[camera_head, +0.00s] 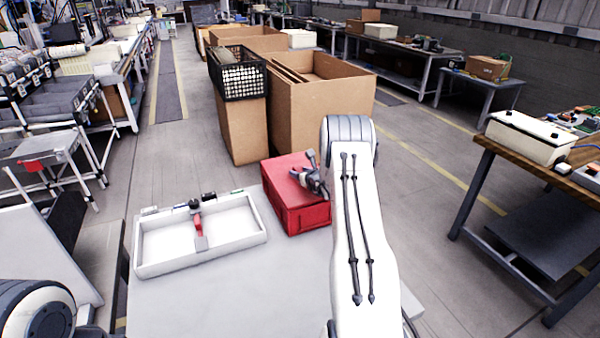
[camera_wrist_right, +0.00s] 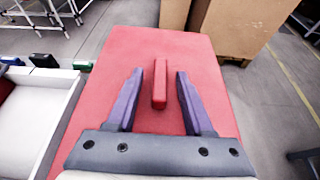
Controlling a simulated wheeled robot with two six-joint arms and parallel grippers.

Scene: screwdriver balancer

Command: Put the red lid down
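The red lid (camera_head: 283,172) lies flat on top of the red box (camera_head: 308,217), on the table right of the white tray. In the right wrist view the lid (camera_wrist_right: 95,115) fills the middle, with its upright red handle (camera_wrist_right: 160,83) standing up from it. My right gripper (camera_head: 312,180) is over the lid. In the right wrist view its two purple fingers (camera_wrist_right: 159,72) are on either side of the handle, with a visible gap on each side, so it is open. Only part of my left arm shows at the lower left; its gripper is out of view.
A white two-compartment tray (camera_head: 155,268) stands left of the box, with a red-and-grey item (camera_head: 198,226) at its divider. Cardboard boxes (camera_head: 318,110) and a black crate (camera_head: 238,76) stand beyond the table. The front of the grey table (camera_head: 230,300) is bare.

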